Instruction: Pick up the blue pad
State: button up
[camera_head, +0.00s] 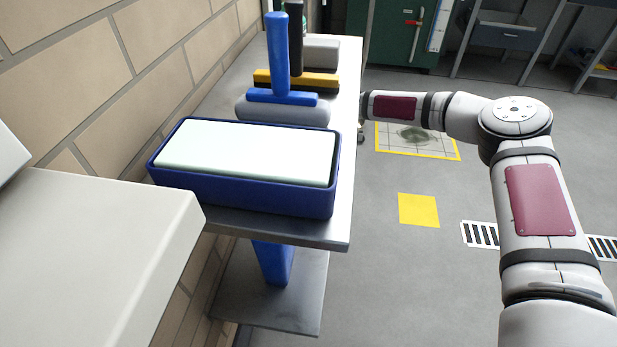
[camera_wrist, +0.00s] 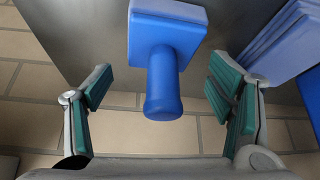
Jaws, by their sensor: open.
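In the wrist view, a blue pad (camera_wrist: 166,30) has a flat square block and a round blue handle (camera_wrist: 163,85) pointing toward the camera's lower side. My gripper (camera_wrist: 160,78) is open, with green-lined fingers at the left and right of the handle. There is a visible gap on both sides, and neither finger touches it. In the head view, my gripper is hidden behind the table's right edge. I cannot tell which blue item there is this pad.
Ribbed blue items (camera_wrist: 285,42) are beyond the right finger. In the head view, the table (camera_head: 343,190) holds a blue tray (camera_head: 240,190) with a white slab, a blue-handled grey roller-like tool (camera_head: 278,60) and a yellow-and-black tool (camera_head: 318,80). A brick wall is on the left.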

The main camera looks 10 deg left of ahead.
jog(key=shift+a+f, duration=0.3)
jog(key=shift+f, duration=0.15)
jog(key=c, duration=1.2)
jog(key=shift+r, duration=0.1)
